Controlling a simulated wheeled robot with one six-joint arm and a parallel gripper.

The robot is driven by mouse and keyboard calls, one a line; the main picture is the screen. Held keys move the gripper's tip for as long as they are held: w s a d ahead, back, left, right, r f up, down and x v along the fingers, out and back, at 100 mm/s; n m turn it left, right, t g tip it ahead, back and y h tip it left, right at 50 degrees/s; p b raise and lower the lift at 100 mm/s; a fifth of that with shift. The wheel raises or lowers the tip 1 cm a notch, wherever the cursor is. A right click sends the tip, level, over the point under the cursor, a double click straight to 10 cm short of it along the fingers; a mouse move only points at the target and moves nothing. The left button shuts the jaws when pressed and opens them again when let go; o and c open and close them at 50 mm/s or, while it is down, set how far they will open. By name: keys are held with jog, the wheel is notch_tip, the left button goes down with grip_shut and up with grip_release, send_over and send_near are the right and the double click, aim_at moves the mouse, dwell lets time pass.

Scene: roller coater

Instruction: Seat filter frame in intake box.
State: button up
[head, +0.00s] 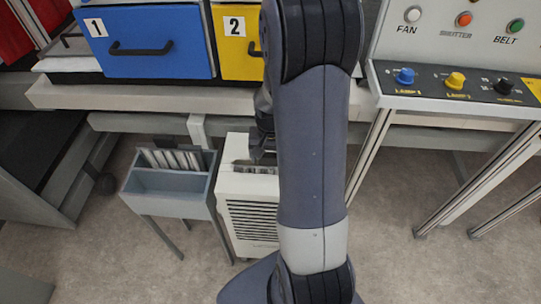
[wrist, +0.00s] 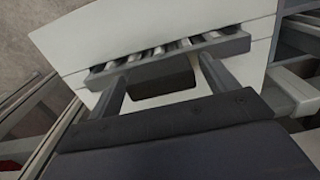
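The white intake box (head: 250,208) stands on the floor under the bench, with louvres on its front and an opening in its top. My gripper (head: 262,150) is low over this opening, partly hidden by my arm. In the wrist view, a grey filter frame (wrist: 215,47) with pale pleats lies across the white top of the box (wrist: 100,35). How deep the frame sits is hidden.
A grey open rack (head: 165,184) with several pale slats stands left of the box. Above are a blue drawer (head: 155,42), a yellow drawer (head: 238,45) and a bench edge (head: 140,98). A control panel (head: 450,90) on metal legs is at right. Floor in front is clear.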

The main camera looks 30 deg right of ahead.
jog(key=shift+o, duration=0.3)
notch_tip(320, 180, up, 12)
jog(key=shift+r+p, duration=0.2)
jog(key=shift+p, duration=0.15)
jog(key=shift+f, duration=0.1)
jog(key=shift+f, duration=4.1)
jog(key=shift+f, duration=0.15)
